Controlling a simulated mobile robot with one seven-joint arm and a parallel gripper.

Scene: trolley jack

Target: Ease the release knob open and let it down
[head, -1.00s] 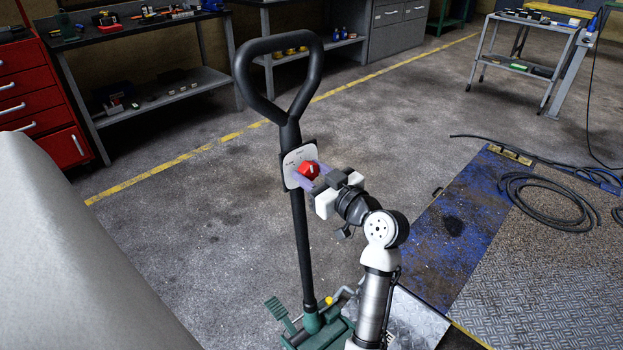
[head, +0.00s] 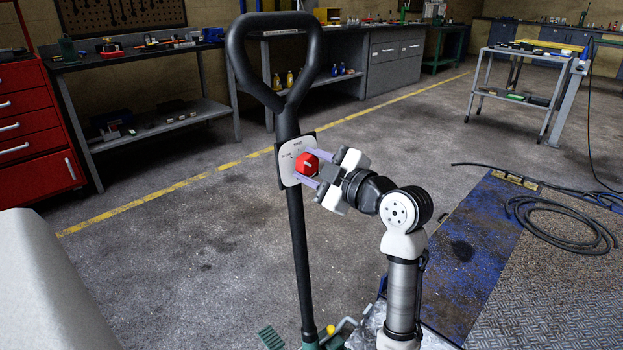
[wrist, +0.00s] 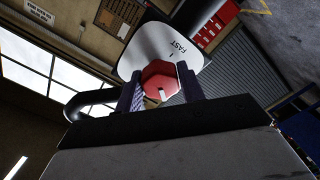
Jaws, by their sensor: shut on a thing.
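The red release knob (head: 307,164) sits on a pale plate (head: 288,166) fixed to the black jack handle (head: 298,235). My gripper (head: 308,168) reaches in from the right, with one finger above and one below the knob, and is shut on it. In the wrist view the knob (wrist: 161,80) lies between the two purple fingers, with a white mark on its face. The word FAST shows on the plate (wrist: 155,48) there. The handle stands upright with its loop at the top. The green jack body (head: 312,345) is mostly cut off at the bottom edge.
A pale rounded surface (head: 50,280) fills the lower left. A red drawer cabinet (head: 35,130) and a workbench (head: 150,90) stand behind. The floor around the handle is clear.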

